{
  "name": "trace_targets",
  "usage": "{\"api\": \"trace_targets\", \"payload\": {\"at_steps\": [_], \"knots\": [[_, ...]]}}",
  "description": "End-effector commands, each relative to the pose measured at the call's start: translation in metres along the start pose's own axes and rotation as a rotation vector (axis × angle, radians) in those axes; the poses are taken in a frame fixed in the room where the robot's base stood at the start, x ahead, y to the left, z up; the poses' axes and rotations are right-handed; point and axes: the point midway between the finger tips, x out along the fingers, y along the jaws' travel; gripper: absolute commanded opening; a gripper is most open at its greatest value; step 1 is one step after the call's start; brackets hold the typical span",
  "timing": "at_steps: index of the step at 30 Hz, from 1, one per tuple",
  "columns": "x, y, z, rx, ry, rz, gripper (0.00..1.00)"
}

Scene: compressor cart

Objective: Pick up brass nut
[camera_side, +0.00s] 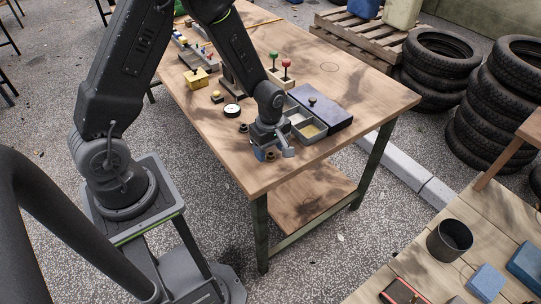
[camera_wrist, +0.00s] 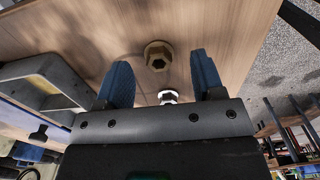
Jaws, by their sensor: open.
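The brass nut (camera_wrist: 158,56), hexagonal with a dark hole, lies flat on the wooden table in the wrist view. It shows just past the gap between the two blue fingers and touches neither. In the side view a small brownish piece, likely the same nut (camera_side: 270,156), sits low beside my fingers near the table's front corner. My gripper (camera_wrist: 160,63) is open and empty, pointing down close over the tabletop; it also shows in the side view (camera_side: 272,150), partly hidden by its own wrist. A shiny silver nut (camera_wrist: 168,96) lies between the fingers, nearer the palm, partly covered.
A grey compartment tray (camera_side: 311,131) stands close beside my gripper, with a dark blue box (camera_side: 325,107) behind it. The tray wall also shows at left in the wrist view (camera_wrist: 40,72). A round gauge (camera_side: 232,111) and small parts lie farther left. The table's front edge is near.

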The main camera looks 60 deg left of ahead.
Motion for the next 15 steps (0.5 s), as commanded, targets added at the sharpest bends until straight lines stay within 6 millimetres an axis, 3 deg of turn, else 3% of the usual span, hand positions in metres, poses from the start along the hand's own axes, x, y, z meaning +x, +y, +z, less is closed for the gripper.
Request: {"api": "trace_targets", "payload": {"at_steps": [4,11,15], "knots": [[0.0125,0.0008,0.0002,0.0,0.0,0.002,0.62],[0.0133,0.0011,0.0002,0.001,0.0,0.003,0.62],[0.0132,0.0011,0.0002,0.001,0.0,0.003,0.5]]}}
